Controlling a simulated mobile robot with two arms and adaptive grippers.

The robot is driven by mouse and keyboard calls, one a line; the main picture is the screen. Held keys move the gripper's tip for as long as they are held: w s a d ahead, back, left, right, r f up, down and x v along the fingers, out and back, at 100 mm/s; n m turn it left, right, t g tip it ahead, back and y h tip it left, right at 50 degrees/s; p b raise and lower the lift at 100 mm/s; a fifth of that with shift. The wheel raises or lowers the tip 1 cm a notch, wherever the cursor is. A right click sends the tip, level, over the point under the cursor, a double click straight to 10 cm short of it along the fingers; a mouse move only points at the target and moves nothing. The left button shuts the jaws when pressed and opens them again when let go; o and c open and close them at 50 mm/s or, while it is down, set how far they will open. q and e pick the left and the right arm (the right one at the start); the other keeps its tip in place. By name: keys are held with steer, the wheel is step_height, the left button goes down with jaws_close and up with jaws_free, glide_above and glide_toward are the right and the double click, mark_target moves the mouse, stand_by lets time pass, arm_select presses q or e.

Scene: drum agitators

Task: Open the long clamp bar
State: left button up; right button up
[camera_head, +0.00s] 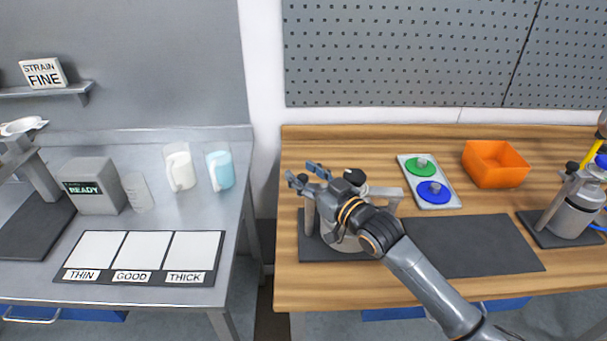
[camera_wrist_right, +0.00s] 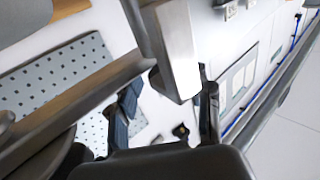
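A light-grey clamp bar (camera_head: 388,191) shows partly behind my right wrist in the head view, above a metal pot (camera_head: 345,240) on a dark mat. My arm hides much of the pot and bar. My right gripper (camera_head: 307,175) is over the pot's left side, its two fingers apart. In the right wrist view, a broad metal bar (camera_wrist_right: 178,50) is very close to the camera, its end around the space between the spread fingers (camera_wrist_right: 165,110). I cannot tell whether they touch it. My left gripper is not in view.
A second clamped pot (camera_head: 572,218) stands on the right. Behind are an orange bin (camera_head: 495,163) and a tray (camera_head: 447,201) with green and blue discs. A bare dark mat (camera_head: 475,245) lies between the pots. The left bench holds cups and a labelled board (camera_head: 142,277).

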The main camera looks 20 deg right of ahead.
steer(key=shift+a, duration=0.1)
steer(key=shift+s+f, duration=0.1)
steer(key=shift+s, duration=0.25)
steer(key=v, duration=1.1)
steer(key=shift+d, duration=0.3)
